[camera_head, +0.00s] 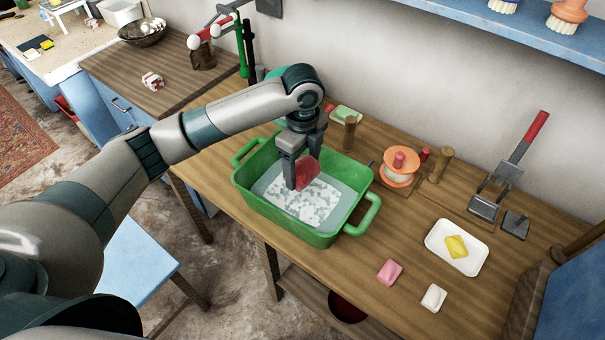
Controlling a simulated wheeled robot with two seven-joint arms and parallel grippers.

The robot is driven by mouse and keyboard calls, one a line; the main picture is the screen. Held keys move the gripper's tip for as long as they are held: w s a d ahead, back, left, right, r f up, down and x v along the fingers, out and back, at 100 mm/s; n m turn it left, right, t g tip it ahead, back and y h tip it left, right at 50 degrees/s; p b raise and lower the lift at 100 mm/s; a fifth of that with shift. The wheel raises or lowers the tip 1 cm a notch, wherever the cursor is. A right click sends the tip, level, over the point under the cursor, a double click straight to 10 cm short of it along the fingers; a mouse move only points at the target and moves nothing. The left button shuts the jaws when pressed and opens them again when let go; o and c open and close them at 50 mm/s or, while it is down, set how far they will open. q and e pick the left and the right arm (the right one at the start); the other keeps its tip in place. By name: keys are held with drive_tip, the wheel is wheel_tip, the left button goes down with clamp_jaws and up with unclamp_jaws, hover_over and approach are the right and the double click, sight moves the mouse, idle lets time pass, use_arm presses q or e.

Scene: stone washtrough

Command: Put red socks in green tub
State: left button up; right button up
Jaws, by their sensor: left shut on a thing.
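A green tub (288,222) with two side handles stands on the wooden table. It holds water with white foam. My left gripper (299,172) reaches down over the tub's middle, shut on a red sock (308,172). The sock is inside the tub's outline, at or just above the water; I cannot tell whether it touches it. No other red sock can be made out for sure. My right gripper is not in view.
A white tray (437,257) with a yellow piece, a pink bar (390,273) and a white bar (433,298) lie right of the tub. An orange-topped spool (399,168) and wooden pegs stand behind. A blue shelf (520,22) hangs above.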

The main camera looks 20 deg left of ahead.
use_arm(q)
drive_tip(key=p, duration=0.2)
hover_over(302, 201)
wheel_tip(302, 201, down, 6)
drive_tip(key=shift+w+r, duration=0.1)
drive_tip(key=shift+r, duration=0.05)
drive_tip(key=shift+f, duration=0.3)
drive_tip(key=shift+f+p, duration=0.5)
drive_tip(key=shift+f, duration=1.35)
drive_tip(key=shift+f, duration=0.1)
drive_tip(key=o, duration=1.1)
drive_tip(key=shift+c, duration=0.2)
